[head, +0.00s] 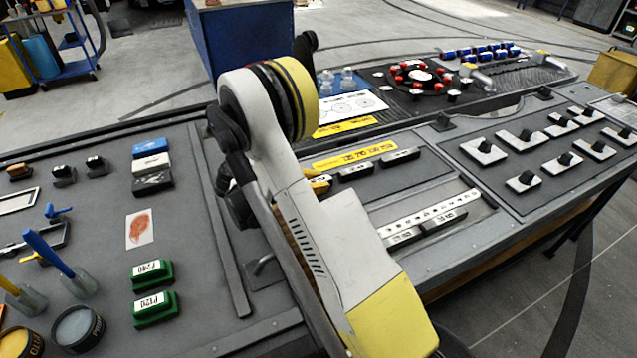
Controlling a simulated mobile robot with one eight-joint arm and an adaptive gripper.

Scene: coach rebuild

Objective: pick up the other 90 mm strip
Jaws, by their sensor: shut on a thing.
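My arm stands across the middle of the head view and hides the bench behind it. My gripper does not show clearly; it seems to be behind my own arm links, so I cannot see its fingertips or what they hold. Two dark strips, a left one (355,172) and a right one (400,157), lie below a yellow label (354,154). Two more dark strips, one (405,237) and another (443,220), lie along a white perforated bar (430,212). I cannot read any length marking, so I cannot tell which strip is 90 mm.
Green blocks (153,308), a blue block (150,147) and a white card with a reddish patch (139,229) lie on the left bench. Brushes in cups and round tins stand at lower left. Metal plates with black knobs (483,150) fill the right panel.

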